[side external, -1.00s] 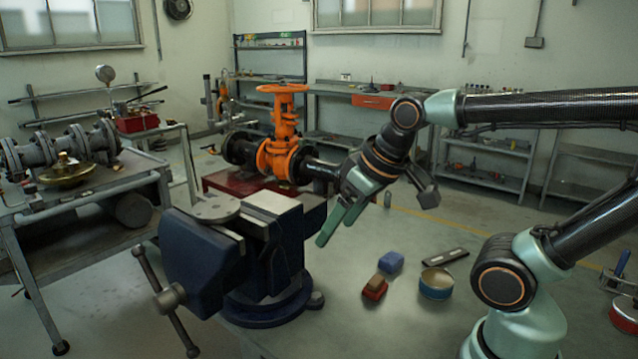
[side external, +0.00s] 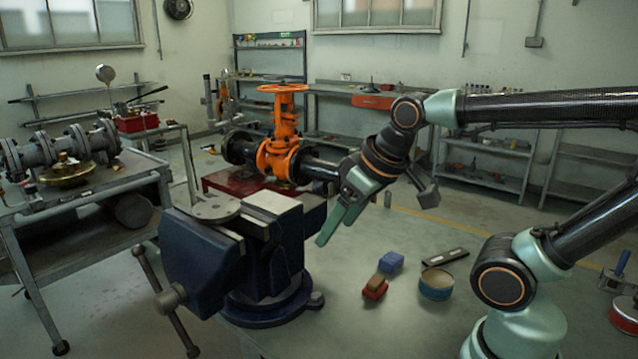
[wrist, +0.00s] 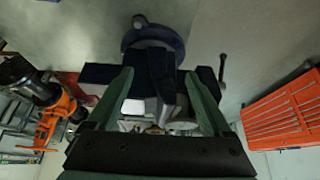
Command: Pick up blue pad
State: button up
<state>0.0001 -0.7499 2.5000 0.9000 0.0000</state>
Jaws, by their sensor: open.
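The blue pad (side external: 391,262) lies on the grey table in the side view, right of the vise. It touches or nearly touches a small red and brown block (side external: 375,287) at its lower left. My gripper (side external: 338,228) is open and empty, above and to the left of the pad, close to the vise's right side. In the wrist view my gripper (wrist: 162,84) has its two green fingers spread, with the vise showing between and beyond them. The blue pad does not show in the wrist view.
A dark blue vise (side external: 245,245) stands left of the pad. A round tin (side external: 436,284) and a flat dark bar (side external: 445,257) lie right of it. An orange gate valve (side external: 280,150) stands behind. A red tool chest (wrist: 283,112) shows in the wrist view.

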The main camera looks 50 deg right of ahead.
jog(key=shift+o, duration=0.7)
jog(key=m+g, duration=0.6)
jog(key=m, duration=1.3)
send_over(392, 257)
notch_tip(392, 257, down, 13)
jog(key=f, duration=0.6)
jog(key=shift+s+f, duration=0.15)
jog(key=shift+s, duration=0.05)
jog(key=shift+w+f, duration=0.2)
jog(key=shift+f, duration=2.55)
jog(key=c, duration=1.4)
jog(key=shift+r, duration=0.15)
jog(key=shift+c, duration=0.2)
